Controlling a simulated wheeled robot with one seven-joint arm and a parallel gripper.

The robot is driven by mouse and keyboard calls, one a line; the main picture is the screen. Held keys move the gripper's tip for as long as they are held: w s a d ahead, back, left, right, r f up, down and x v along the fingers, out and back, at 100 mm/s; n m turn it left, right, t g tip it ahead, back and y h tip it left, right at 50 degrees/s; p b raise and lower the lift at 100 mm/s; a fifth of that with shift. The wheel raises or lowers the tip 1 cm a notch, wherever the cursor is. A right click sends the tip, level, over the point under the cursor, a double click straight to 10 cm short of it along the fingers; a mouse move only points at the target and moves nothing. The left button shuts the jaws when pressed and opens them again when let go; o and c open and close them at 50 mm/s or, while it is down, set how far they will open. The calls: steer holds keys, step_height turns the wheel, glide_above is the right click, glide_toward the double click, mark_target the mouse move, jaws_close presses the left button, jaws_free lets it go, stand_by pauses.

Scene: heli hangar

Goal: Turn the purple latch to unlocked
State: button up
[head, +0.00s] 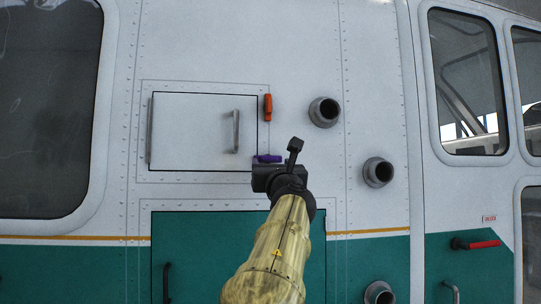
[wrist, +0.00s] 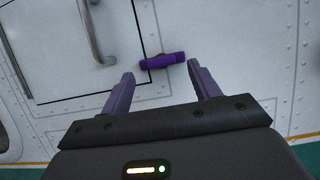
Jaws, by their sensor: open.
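The purple latch (head: 268,158) sits at the lower right corner of a small white hatch (head: 190,130) and lies about horizontal in the head view. In the wrist view the purple latch (wrist: 162,60) shows between and just beyond my fingertips. My gripper (wrist: 158,75) is open and empty, with one purple-tinted finger on each side of the latch; I cannot tell whether either touches it.
An orange latch (head: 268,107) stands upright at the hatch's upper right. A grey handle (head: 236,131) is on the hatch. Round grey ports (head: 325,112) (head: 378,172) stick out to the right. A red handle (head: 475,244) is on the door at far right.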

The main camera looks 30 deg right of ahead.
mark_target(270, 159)
steer(key=p+x, duration=0.2)
steer(key=shift+w+d+r, duration=0.15)
steer(key=shift+w+r, duration=0.05)
steer(key=shift+r, duration=0.05)
steer(key=shift+w+d+p, duration=0.15)
steer(key=shift+w+p, duration=0.15)
steer(key=shift+w, duration=0.3)
steer(key=c, duration=1)
